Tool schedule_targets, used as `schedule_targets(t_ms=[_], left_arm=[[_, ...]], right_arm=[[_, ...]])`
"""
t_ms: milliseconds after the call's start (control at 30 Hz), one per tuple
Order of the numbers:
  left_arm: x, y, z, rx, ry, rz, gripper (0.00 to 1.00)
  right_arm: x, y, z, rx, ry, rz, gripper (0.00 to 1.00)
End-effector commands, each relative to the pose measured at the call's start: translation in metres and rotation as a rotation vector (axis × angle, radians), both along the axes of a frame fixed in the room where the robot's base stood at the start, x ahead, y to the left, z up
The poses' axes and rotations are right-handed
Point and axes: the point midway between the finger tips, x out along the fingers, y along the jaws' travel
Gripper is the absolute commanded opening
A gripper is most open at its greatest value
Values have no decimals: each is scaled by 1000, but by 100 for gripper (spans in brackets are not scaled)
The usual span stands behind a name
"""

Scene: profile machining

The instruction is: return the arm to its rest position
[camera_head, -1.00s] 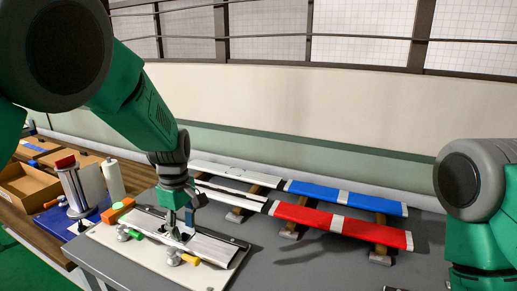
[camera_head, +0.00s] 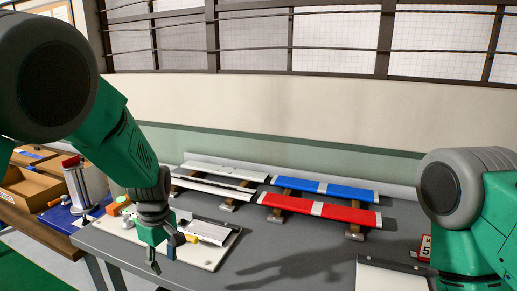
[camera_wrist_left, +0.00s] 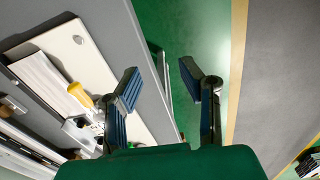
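My left gripper (camera_head: 162,262) hangs down at the near edge of the grey table, in front of the white fixture board (camera_head: 208,259). In the left wrist view my left gripper (camera_wrist_left: 158,85) has its two fingers spread wide with nothing between them; the green floor and the table edge show past them. My right arm's green and grey links stand at the right of the head view. The right gripper is outside the views.
A red profile (camera_head: 345,214) and a blue profile (camera_head: 350,193) lie on supports on the grey table (camera_head: 290,262), with white profiles (camera_head: 225,170) to their left. Cardboard boxes (camera_head: 30,190) and a blue plate (camera_head: 60,218) with a roller are at the left. A sign (camera_head: 425,247) stands at the right.

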Motion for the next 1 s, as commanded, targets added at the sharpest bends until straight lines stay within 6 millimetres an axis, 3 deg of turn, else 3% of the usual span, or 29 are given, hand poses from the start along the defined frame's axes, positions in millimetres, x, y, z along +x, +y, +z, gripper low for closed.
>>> schedule_targets(t_ms=[267, 367, 467, 600, 700, 833, 900, 1000], left_arm=[[-43, 25, -82, 36, 5, -150, 34], [-68, 35, -123, 50, 12, -239, 34], [-107, 48, -176, 65, 23, -368, 34], [-187, 63, -250, 73, 37, -618, 34], [-247, 66, -288, 62, 34, -808, 34], [-312, 62, -312, 35, 14, -1019, 34], [-334, 59, -315, 22, 0, -1097, 34], [-351, 56, -316, 13, -17, -1163, 34]], right_arm=[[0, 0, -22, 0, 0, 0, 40], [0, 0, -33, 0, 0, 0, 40], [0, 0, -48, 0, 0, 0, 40], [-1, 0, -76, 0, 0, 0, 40], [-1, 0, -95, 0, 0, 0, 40], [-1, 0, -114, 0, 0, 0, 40], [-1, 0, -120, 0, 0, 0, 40], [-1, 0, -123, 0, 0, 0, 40]])
